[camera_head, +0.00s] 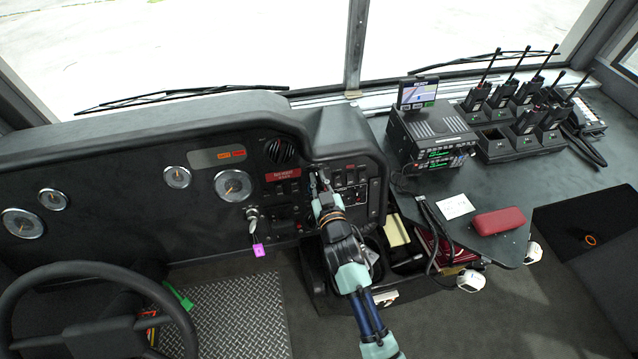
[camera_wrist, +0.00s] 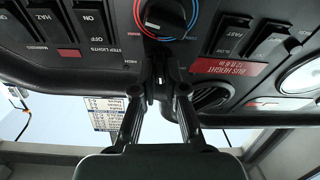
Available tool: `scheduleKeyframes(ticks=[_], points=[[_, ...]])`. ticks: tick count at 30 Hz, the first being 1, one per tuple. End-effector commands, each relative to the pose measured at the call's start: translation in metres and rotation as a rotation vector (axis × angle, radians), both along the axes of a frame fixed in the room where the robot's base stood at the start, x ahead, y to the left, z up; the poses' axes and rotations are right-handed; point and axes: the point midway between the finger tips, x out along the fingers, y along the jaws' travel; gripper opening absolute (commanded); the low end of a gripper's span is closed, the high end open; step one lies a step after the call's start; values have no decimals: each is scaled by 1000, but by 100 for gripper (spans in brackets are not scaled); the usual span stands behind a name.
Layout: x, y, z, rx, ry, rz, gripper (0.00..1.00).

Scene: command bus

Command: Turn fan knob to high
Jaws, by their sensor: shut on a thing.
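My gripper (camera_head: 322,184) reaches the right part of the dashboard. In the wrist view, my gripper (camera_wrist: 159,82) has its fingers closed together against the panel, just beside the temperature knob (camera_wrist: 165,14) with its red and blue ring. The fingers are shut on the fan knob, which they almost wholly hide. Its pointer setting cannot be read. A small label that seems to read HIGH (camera_wrist: 128,62) is on the panel left of the fingertips in the wrist view.
Rocker switches (camera_wrist: 85,18) flank the knobs closely, with more switches (camera_wrist: 250,40) on the other side. A round air vent (camera_head: 279,150) and red label (camera_head: 283,174) are left of my gripper. A key with a magenta tag (camera_head: 258,250) hangs further left. A radio (camera_head: 432,135) stands right.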

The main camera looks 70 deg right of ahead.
Motion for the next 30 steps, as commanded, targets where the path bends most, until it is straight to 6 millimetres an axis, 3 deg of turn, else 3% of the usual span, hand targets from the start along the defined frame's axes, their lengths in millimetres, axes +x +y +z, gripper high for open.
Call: scheduleKeyframes(ticks=[3, 30], points=[[1, 1, -8, 57, -87, -36, 0], [4, 2, -1, 537, -737, -329, 0]])
